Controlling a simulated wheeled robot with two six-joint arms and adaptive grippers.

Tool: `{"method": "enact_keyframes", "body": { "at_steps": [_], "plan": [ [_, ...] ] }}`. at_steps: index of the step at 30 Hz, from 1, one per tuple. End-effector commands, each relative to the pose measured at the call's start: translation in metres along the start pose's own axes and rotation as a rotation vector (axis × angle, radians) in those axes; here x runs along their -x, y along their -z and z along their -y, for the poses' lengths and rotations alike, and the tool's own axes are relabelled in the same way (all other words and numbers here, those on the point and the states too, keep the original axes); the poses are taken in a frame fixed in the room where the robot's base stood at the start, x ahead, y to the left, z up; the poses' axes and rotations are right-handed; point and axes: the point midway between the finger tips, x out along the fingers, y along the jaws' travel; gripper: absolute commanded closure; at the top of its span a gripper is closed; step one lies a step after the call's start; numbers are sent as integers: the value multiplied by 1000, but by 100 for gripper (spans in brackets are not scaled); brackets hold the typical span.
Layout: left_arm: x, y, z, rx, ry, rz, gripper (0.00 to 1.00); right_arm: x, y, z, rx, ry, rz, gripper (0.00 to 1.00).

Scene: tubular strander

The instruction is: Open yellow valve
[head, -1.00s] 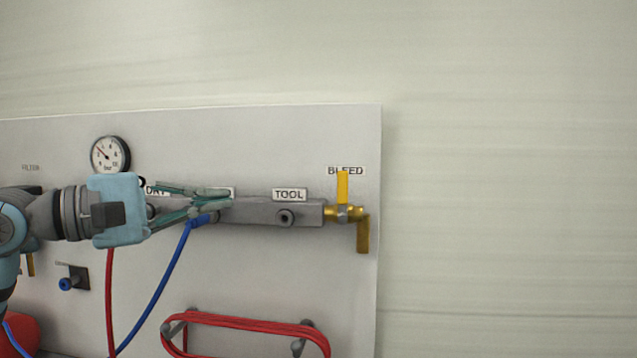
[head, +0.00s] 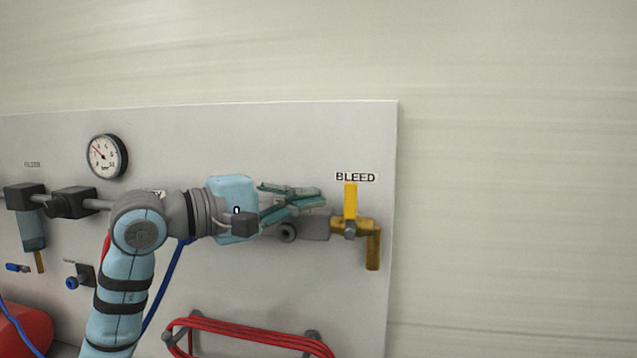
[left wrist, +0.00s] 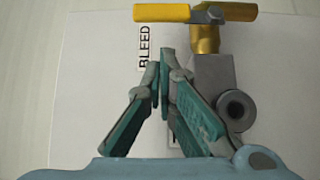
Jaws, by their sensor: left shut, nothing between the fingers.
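The yellow valve has a flat yellow handle (head: 350,201) that stands upright over a brass body at the right end of the grey manifold (head: 316,226), under the BLEED label (head: 355,177). A brass outlet (head: 373,250) points down from it. In the left wrist view the handle (left wrist: 162,13) lies across the top, beyond the fingertips. My left gripper (head: 322,197) is shut and empty, just left of the handle and apart from it. Its fingertips (left wrist: 161,70) meet in the left wrist view. My right gripper is not in view.
A grey port (head: 288,232) sticks out of the manifold below my left fingers. A red hose coil (head: 245,337) hangs below on the panel. A gauge (head: 106,156) and a filter (head: 33,229) are at the left. The wall right of the panel is clear.

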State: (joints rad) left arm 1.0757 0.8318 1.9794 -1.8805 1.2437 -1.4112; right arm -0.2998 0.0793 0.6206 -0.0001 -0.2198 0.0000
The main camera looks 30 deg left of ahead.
Motion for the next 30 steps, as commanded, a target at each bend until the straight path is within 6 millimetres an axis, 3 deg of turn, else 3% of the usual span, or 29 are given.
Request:
{"method": "enact_keyframes", "body": {
  "at_steps": [6,18,30],
  "plan": [
    [-16,-16,0,1,-1,2,100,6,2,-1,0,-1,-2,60],
    [-17,-18,0,0,1,1,100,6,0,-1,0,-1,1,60],
    [-20,-20,-4,-41,43,1,100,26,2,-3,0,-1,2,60]
  ]
}}
